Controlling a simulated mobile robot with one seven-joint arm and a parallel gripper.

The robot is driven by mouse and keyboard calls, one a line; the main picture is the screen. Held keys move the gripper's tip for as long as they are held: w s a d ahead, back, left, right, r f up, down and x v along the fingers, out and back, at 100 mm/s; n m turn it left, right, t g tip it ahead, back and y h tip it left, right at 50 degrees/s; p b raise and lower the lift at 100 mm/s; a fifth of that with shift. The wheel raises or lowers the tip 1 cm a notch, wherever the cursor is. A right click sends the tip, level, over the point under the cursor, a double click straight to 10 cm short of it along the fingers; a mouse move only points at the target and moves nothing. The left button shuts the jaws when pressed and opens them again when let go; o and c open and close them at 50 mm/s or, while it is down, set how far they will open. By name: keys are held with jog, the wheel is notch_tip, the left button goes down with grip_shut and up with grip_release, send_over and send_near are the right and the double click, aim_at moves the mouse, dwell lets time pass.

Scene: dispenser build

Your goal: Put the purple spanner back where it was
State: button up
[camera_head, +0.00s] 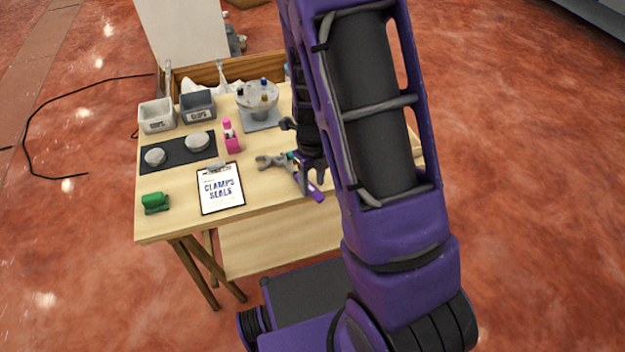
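My gripper (311,180) is low over the front right part of the wooden table, partly hidden behind my own arm. A purple bar (317,194), which looks like the handle of the purple spanner, lies right at its fingertips and slants down to the right. A grey open-jawed spanner head (270,161) shows just left of the gripper. I cannot tell whether the head and the purple bar are one piece. The fingers are too small and overlapped to show whether they are shut on the bar. A small teal part shows beside them.
The table (180,220) also carries a clipboard (221,188), a green-topped item (155,203), a pink item (231,136), a dark mat (178,154) with two round grey pieces, two bins (198,107) and a round dispenser (258,97).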

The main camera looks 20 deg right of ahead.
jog(key=shift+o, duration=0.5)
notch_tip(320, 180, up, 13)
jog(key=p, duration=0.4)
jog(key=shift+r, duration=0.1)
